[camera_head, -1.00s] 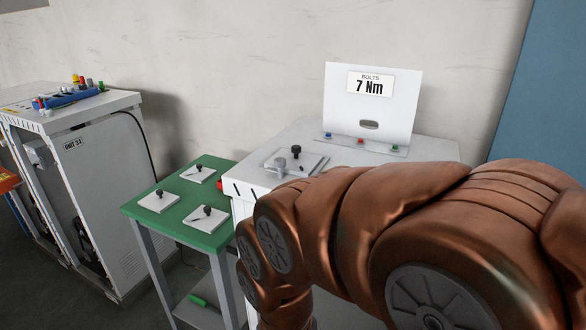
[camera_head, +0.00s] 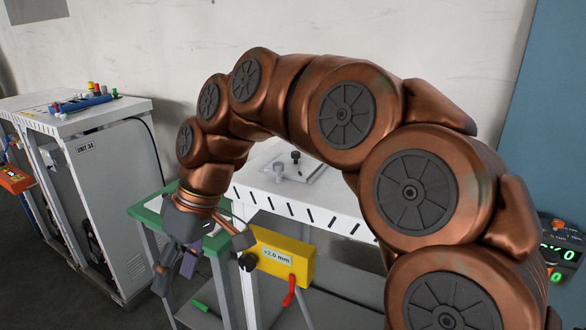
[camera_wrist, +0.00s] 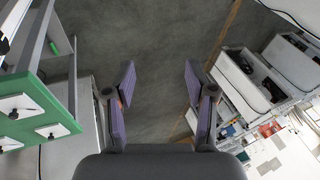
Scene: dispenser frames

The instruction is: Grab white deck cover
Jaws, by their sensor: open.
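A flat white plate (camera_head: 312,172) with a black knob (camera_head: 295,157) lies on the top of the white cabinet (camera_head: 300,208); a grey knob stands at its left side. I cannot tell whether this plate is the deck cover. Smaller white plates with dark knobs sit on the green table; in the wrist view one such plate (camera_wrist: 22,103) shows at the left edge. My gripper (camera_head: 172,278) hangs in front of the green table (camera_head: 147,216) and left of the cabinet, pointing downward. In the wrist view its purple fingers (camera_wrist: 160,85) are apart, with only grey floor between them.
A yellow box (camera_head: 285,258) marked +2.0 mm with a red lever is on the cabinet's front. A green object (camera_head: 200,306) lies on the lower shelf of the table. Unit 34 (camera_head: 120,190) stands at the left. Open floor lies between them.

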